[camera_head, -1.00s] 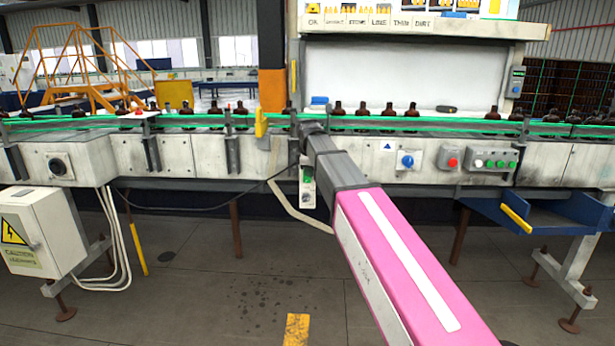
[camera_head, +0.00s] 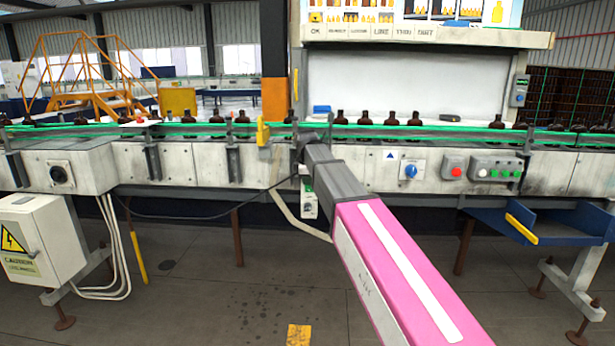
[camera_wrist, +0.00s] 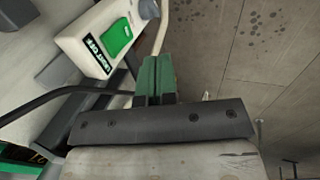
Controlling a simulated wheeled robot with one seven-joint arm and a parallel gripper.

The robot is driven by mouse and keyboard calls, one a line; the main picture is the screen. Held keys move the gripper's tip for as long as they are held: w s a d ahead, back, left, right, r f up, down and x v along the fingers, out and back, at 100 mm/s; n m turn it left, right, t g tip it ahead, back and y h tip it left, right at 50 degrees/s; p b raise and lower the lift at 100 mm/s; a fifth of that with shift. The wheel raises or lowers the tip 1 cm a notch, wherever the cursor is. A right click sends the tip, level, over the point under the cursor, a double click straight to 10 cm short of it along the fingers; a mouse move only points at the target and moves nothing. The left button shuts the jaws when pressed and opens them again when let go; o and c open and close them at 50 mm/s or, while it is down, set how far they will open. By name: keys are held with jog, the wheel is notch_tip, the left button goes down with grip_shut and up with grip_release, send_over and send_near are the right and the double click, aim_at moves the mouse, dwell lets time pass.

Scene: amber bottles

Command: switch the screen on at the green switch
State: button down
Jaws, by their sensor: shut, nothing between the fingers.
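The green switch (camera_wrist: 117,38) is a rocker on a small white box (camera_wrist: 95,42) in the wrist view, beside a label that seems to read "LIGHT OFF". In the head view the white box (camera_head: 309,207) hangs below the conveyor's front, partly behind my arm. My gripper (camera_wrist: 155,62) has green fingers, shut together and empty. Its tips are just right of and below the switch in the wrist view, seemingly apart from it. In the head view my arm mostly hides the gripper. The pale screen (camera_head: 400,85) stands behind the bottles; I cannot tell whether it is lit.
The conveyor (camera_head: 205,160) carries several amber bottles (camera_head: 391,118). Its front has a blue knob (camera_head: 410,171), a red button (camera_head: 456,171) and green buttons. A dark cable and pale conduit run near the white box. A blue chute (camera_head: 560,220) sticks out at the right. An electrical cabinet (camera_head: 35,245) stands left.

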aim_at(309, 187)
jog(key=w+f, duration=0.1)
jog(key=f, duration=0.1)
jog(key=w+f, duration=0.3)
jog(key=f, duration=0.1)
jog(key=shift+w, duration=0.3)
jog(key=shift+w+d, duration=0.1)
jog(key=shift+w, duration=0.55)
jog(key=shift+w+f, duration=0.2)
jog(key=shift+w, duration=0.1)
jog(key=shift+r, duration=0.15)
